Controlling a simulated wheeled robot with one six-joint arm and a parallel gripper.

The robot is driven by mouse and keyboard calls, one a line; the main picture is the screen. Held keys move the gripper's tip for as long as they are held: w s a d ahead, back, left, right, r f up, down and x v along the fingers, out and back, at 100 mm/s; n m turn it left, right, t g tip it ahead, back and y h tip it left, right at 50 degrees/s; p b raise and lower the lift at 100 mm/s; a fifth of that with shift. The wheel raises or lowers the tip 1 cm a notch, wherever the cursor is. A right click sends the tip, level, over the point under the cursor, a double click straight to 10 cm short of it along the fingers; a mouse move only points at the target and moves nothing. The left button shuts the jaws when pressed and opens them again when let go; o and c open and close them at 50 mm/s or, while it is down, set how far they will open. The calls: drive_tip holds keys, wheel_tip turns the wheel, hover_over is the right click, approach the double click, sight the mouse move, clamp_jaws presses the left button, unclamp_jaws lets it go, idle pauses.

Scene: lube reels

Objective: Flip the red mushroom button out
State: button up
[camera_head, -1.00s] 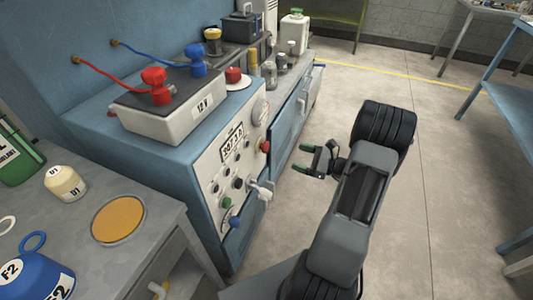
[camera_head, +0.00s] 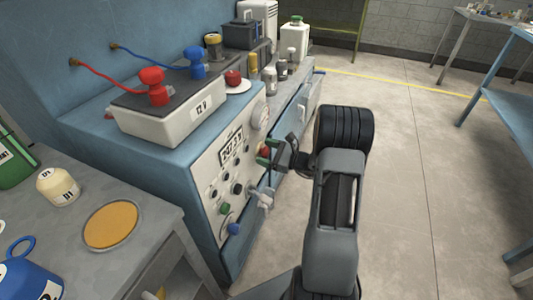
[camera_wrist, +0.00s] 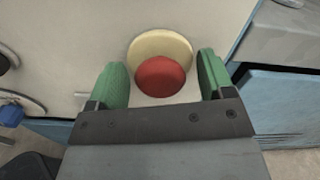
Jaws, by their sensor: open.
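The red mushroom button (camera_wrist: 162,77) sits on a pale yellow round plate (camera_wrist: 158,45) on the panel face in the wrist view. In the head view the red button (camera_head: 265,152) shows at the right edge of the white panel, partly hidden by my gripper. My gripper (camera_wrist: 159,85) is open, with one green fingertip to the left of the button and one to the right. Gaps show between the button and both fingers. My gripper (camera_head: 268,153) is close to the panel in the head view; whether it touches anything cannot be told.
The panel (camera_head: 213,170) carries a display, several knobs, a green button (camera_head: 225,208) and a grey tap-like fitting (camera_head: 262,196) below my gripper. A battery box (camera_head: 170,115) stands on top. A grey table (camera_head: 115,185) is at left. Open floor (camera_head: 400,190) lies to the right.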

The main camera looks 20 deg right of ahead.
drive_tip(key=c, duration=1.3)
drive_tip(key=shift+o, duration=0.2)
drive_tip(key=shift+p+v, duration=0.3)
drive_tip(key=shift+v, duration=0.6)
drive_tip(key=o, duration=0.9)
drive_tip(key=shift+o, duration=0.6)
drive_tip(key=shift+d, duration=0.15)
drive_tip(key=shift+o, duration=1.2)
drive_tip(key=p+v, duration=0.2)
drive_tip(key=v, duration=1.1)
drive_tip(key=shift+s, duration=0.3)
